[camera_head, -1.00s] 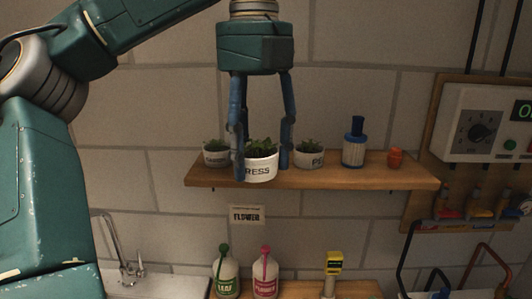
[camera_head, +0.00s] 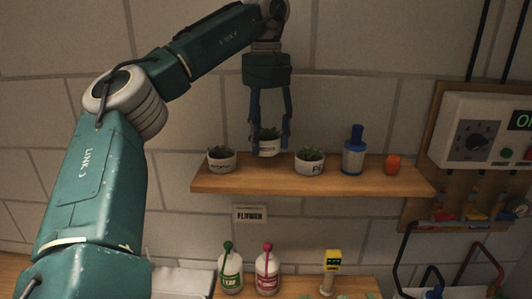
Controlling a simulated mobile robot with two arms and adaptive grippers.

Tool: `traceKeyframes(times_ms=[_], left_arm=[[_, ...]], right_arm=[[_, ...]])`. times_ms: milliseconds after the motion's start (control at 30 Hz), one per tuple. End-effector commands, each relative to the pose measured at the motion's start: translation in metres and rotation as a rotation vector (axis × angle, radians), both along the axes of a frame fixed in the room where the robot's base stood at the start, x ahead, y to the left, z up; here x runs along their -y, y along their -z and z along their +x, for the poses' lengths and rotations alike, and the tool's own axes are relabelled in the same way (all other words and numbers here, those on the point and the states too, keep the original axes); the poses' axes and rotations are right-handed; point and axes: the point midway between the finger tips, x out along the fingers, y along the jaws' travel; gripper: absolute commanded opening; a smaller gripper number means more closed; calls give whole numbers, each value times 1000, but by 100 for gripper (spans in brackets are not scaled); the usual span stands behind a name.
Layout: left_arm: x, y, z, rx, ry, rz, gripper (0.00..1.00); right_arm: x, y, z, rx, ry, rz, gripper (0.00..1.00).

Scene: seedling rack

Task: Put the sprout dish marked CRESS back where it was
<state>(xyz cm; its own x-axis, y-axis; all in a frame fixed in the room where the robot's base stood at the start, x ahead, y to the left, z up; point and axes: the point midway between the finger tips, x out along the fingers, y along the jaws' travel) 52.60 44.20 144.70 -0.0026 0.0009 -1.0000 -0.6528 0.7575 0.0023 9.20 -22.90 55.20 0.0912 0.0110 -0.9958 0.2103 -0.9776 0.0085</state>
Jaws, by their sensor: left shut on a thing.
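The CRESS dish (camera_head: 268,148), a small white pot with green sprouts, is between the fingers of my left gripper (camera_head: 269,151), which is shut on it. The fingers hide its sides, and its lettering is not readable now. It shows between two similar white sprout dishes, one at left (camera_head: 221,164) and one at right (camera_head: 310,166). Its base shows higher in the picture than theirs, near the shelf's back edge. I cannot tell whether it touches the wooden shelf (camera_head: 300,183). My right gripper is not in view.
Below are a green-topped bottle (camera_head: 230,274), a pink-topped bottle (camera_head: 266,273) and a yellow-topped device (camera_head: 332,265). A control panel (camera_head: 481,128) is at right.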

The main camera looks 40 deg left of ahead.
Motion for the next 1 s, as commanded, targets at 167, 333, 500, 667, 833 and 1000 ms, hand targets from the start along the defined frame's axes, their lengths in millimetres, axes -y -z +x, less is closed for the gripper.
traceKeyframes(times_ms=[167,333,500,667,833,1000], left_arm=[[0,15,0,0,0,-1,21],[0,40,-1,-3,0,-3,21],[-2,44,2,1,-2,0,21],[-2,47,3,2,-2,-1,21],[-2,49,3,2,-2,-1,21],[-2,50,3,1,-2,-2,72]], right_arm=[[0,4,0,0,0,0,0],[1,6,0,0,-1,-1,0],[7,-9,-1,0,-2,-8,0],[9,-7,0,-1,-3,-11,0],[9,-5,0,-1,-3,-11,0],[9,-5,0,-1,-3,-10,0]])
